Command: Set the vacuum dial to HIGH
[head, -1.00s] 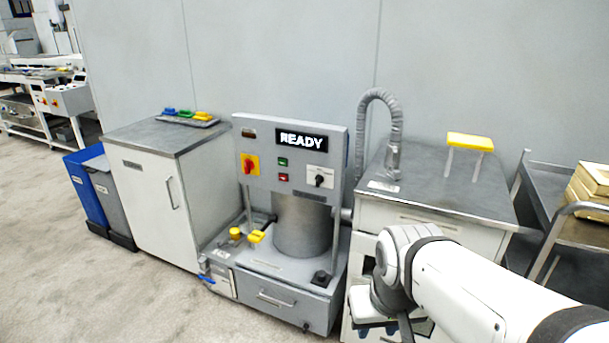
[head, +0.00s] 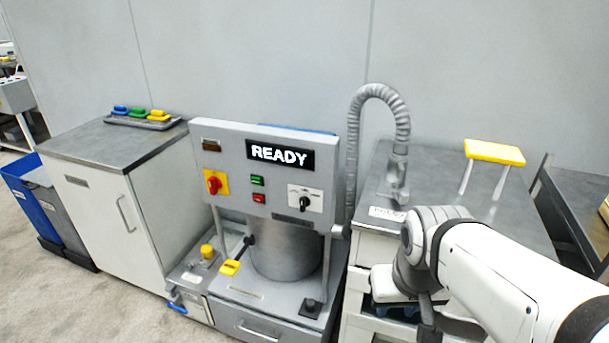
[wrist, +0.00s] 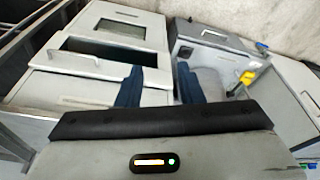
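The vacuum dial (head: 305,201) is a black knob on a white plate, on the right side of the machine's upright grey panel (head: 225,150). Its printed labels are too small to read. My gripper shows in the wrist view (wrist: 158,86) with two dark blue fingers spread apart and nothing between them. In the head view my arm's end is to the right of the machine and lower than the dial, apart from it. The fingertips are mostly hidden there. The dial does not show clearly in the wrist view.
The panel bears a READY display (head: 280,154), a red-and-yellow switch (head: 214,183), a green button (head: 257,181) and a red button (head: 259,198). A grey hose (head: 354,140) arches right of the panel. A yellow-topped stand (head: 494,152) is on the right cabinet. The floor at front left is clear.

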